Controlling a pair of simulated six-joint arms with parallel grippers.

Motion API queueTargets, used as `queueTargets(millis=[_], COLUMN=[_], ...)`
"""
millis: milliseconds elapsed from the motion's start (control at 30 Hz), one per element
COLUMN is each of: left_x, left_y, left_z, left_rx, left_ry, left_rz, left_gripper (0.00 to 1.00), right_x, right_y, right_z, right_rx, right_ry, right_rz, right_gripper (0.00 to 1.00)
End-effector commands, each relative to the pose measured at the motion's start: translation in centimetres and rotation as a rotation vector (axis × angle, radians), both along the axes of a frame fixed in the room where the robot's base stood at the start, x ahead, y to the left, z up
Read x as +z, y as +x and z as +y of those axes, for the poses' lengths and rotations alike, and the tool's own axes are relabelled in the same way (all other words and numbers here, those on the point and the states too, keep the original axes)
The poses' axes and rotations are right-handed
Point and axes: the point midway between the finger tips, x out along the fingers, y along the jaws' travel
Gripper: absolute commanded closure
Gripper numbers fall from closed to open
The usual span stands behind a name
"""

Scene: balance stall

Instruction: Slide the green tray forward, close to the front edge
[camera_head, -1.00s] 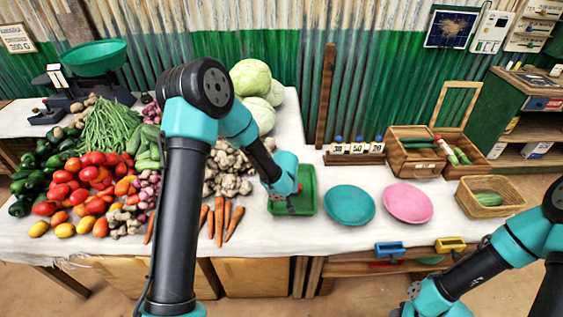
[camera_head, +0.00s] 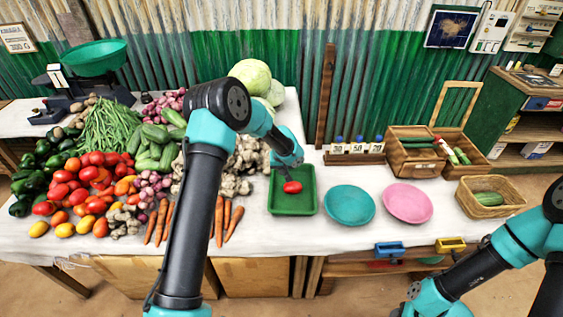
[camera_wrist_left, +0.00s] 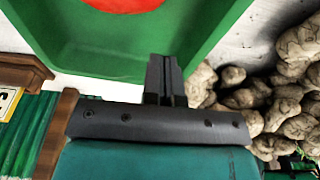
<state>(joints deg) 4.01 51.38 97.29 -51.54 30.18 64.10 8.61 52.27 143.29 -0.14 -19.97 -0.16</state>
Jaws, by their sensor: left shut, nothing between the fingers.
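The green tray (camera_head: 307,203) lies flat on the white-covered table, left of the teal plate. A red, rounded vegetable (camera_head: 292,187) sits inside it. My left gripper (camera_head: 291,163) is at the tray's back edge, its fingers shut and empty. I cannot tell whether the fingers touch the wall. My right arm is at the lower right, its gripper outside the picture.
A teal plate (camera_head: 349,205) and a pink plate (camera_head: 408,203) lie right of the tray. Ginger (camera_head: 245,160) and carrots (camera_head: 233,222) are on its left. A wooden bottle rack (camera_head: 354,153) stands behind. Bare cloth (camera_head: 300,232) lies in front of the tray.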

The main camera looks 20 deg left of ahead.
Motion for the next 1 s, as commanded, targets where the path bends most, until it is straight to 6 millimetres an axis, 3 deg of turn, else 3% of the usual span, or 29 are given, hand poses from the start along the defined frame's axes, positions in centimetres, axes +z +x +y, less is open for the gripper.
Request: queueTargets(millis=[600,733,1000], left_x=[0.0,-1.2,-1.8], left_y=[6.3,6.2,6.1], left_z=[2.8,2.8,2.8], left_rx=[0.001,0.000,0.000], left_ry=[-0.002,-0.002,-0.001], left_rz=[-0.002,0.001,0.003], left_gripper=[1.00,1.00,1.00], right_x=[0.0,0.0,0.0], right_y=[0.0,0.0,0.0], right_z=[0.0,0.0,0.0], right_rx=[0.000,0.000,0.000], right_ry=[0.000,0.000,0.000], right_rz=[0.000,0.000,0.000], right_gripper=[0.57,0.57,0.57])
